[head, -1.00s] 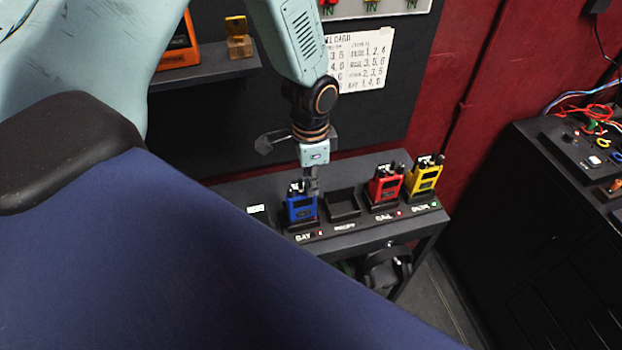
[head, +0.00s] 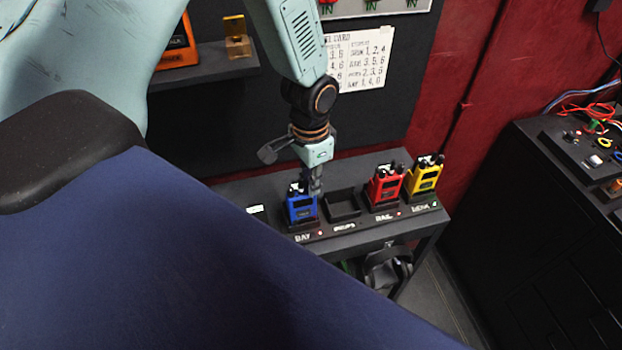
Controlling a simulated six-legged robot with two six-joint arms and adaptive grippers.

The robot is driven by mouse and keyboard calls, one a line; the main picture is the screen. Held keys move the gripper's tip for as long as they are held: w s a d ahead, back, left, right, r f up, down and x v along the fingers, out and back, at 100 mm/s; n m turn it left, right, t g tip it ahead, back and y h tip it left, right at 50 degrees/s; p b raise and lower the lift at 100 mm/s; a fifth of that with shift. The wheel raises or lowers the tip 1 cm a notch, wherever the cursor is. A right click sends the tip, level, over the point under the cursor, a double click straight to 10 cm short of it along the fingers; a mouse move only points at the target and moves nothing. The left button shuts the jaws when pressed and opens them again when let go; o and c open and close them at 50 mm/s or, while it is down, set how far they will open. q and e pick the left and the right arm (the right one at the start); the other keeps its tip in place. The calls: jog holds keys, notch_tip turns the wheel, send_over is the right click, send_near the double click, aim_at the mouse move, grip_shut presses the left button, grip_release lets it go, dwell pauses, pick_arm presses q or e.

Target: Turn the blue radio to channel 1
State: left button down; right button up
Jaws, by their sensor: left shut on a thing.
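The blue radio (head: 301,208) stands upright in its slot on the dark charging shelf, behind a label that seems to read "BAY". My left gripper (head: 314,186) reaches down from above onto the top of the blue radio, at its right side. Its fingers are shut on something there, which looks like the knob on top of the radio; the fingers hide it. The channel setting is too small to read. My right gripper is not in view.
An empty slot (head: 343,205) lies right of the blue radio. A red radio (head: 384,187) and a yellow radio (head: 424,179) stand further right. A printed card (head: 362,60) hangs on the wall behind. Headphones (head: 388,268) hang below the shelf.

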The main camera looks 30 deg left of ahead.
pick_arm(q)
jog(key=c, duration=1.3)
grip_release()
jog(key=shift+s+r, duration=0.1)
jog(key=shift+s, duration=0.05)
jog(key=shift+w+r, duration=0.2)
jog(key=shift+r, duration=0.05)
notch_tip(320, 180, up, 12)
jog(key=shift+a+f, duration=0.1)
jog(key=shift+f, duration=0.15)
